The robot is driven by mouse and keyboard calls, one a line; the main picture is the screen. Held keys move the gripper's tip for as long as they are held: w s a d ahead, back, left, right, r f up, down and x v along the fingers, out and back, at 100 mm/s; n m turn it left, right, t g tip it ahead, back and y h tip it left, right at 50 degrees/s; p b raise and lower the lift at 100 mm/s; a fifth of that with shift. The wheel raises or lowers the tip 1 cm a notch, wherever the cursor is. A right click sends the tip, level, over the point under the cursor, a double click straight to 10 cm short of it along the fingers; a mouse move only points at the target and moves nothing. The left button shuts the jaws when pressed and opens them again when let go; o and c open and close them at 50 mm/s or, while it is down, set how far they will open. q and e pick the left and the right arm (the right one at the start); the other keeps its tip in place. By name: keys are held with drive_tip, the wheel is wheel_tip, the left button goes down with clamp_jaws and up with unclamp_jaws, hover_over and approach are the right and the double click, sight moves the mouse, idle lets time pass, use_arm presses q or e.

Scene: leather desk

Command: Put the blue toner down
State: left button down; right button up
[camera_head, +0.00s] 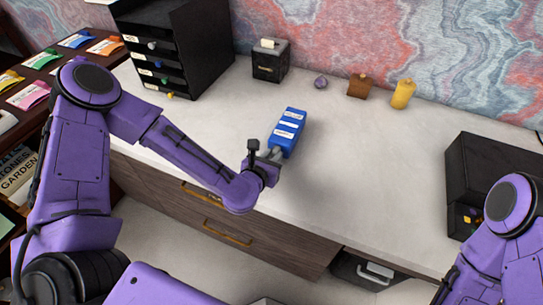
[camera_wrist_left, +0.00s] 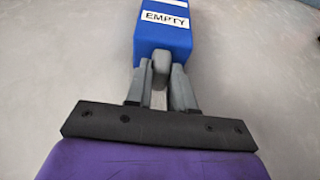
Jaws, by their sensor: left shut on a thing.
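The blue toner (camera_head: 287,132) is a blue block with white labels, over the middle of the desk near its front edge. In the left wrist view the toner (camera_wrist_left: 162,38) shows a label reading "EMPTY". My left gripper (camera_head: 274,155) is shut on a grey tab at the toner's near end. The fingers (camera_wrist_left: 160,80) sit on either side of that tab. I cannot tell whether the toner touches the desk top. My right arm shows at the lower right, but its gripper is not in view.
The pale desk top (camera_head: 350,160) is clear around the toner. A black drawer unit (camera_head: 195,45), a small black box (camera_head: 270,62), a purple item (camera_head: 320,82), a brown block (camera_head: 359,86) and a yellow bottle (camera_head: 403,94) stand behind. A black machine (camera_head: 480,165) stands at right.

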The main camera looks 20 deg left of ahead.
use_arm(q)
drive_tip(key=shift+f, duration=0.1)
drive_tip(key=c, duration=1)
unclamp_jaws()
drive_tip(key=shift+o, duration=0.2)
